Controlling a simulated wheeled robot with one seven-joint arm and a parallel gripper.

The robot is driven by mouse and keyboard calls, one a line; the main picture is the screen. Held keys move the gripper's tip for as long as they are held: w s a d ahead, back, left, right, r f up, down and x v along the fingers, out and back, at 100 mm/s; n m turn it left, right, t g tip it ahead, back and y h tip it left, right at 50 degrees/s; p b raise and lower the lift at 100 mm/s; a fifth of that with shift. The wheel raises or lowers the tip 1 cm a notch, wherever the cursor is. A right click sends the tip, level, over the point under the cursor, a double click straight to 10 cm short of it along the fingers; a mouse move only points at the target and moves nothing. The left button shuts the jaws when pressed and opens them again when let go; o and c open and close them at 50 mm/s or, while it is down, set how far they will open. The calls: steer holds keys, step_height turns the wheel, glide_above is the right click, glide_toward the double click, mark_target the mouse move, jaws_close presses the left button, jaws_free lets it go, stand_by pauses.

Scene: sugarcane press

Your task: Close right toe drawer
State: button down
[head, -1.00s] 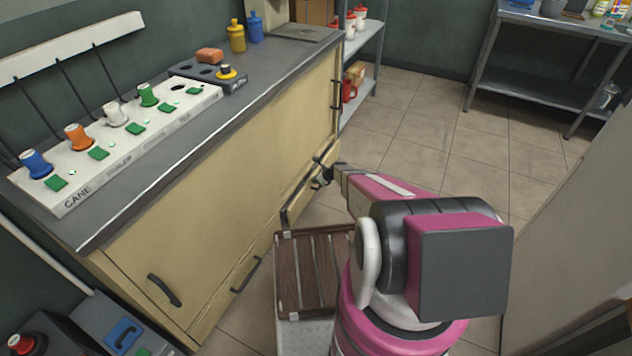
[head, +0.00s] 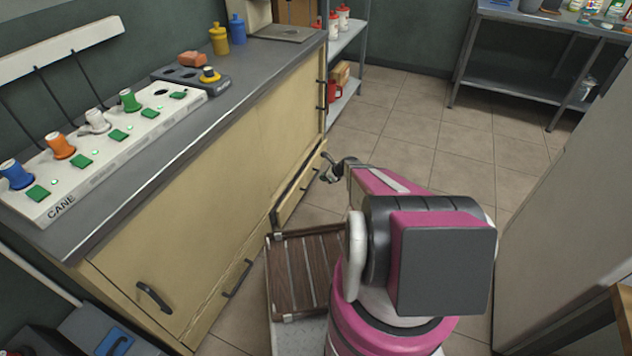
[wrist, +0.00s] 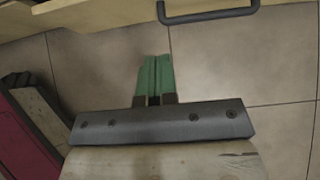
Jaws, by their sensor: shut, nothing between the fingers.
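The right toe drawer (head: 290,203) is the low cream drawer at the far end of the cabinet's foot. A dark gap shows behind its front, so it stands partly open. Its dark bar handle (wrist: 208,15) shows at the top of the wrist view, with the cream drawer front (wrist: 110,14) behind it. My gripper (wrist: 153,58) has green fingers pressed together, with nothing between them. The fingertips are apart from the handle, with floor tiles visible between. In the head view, the dark end of my arm is just right of the drawer; the fingertips are hard to make out.
The cream cabinet (head: 190,220) has a grey counter carrying a white panel of colored knobs (head: 110,150). Another low drawer handle (head: 238,278) is nearer me. A brown slatted tray (head: 307,270) lies beside my base. A metal shelf (head: 345,95) stands beyond. Tiled floor is clear at right.

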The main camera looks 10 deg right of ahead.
steer(key=s+n, duration=0.1)
steer(key=n, duration=1.7)
glide_toward(297, 188)
step_height(297, 188, down, 4)
steer(key=a, duration=0.1)
steer(key=w+a, duration=0.1)
steer(key=a, duration=0.1)
steer(key=shift+w+f, duration=0.25)
steer(key=shift+w+a, duration=0.3)
steer(key=shift+a, duration=0.2)
steer(key=shift+w+a, duration=0.65)
steer(key=shift+a, duration=0.25)
steer(key=shift+w+a, duration=0.6)
steer(key=shift+a, duration=0.35)
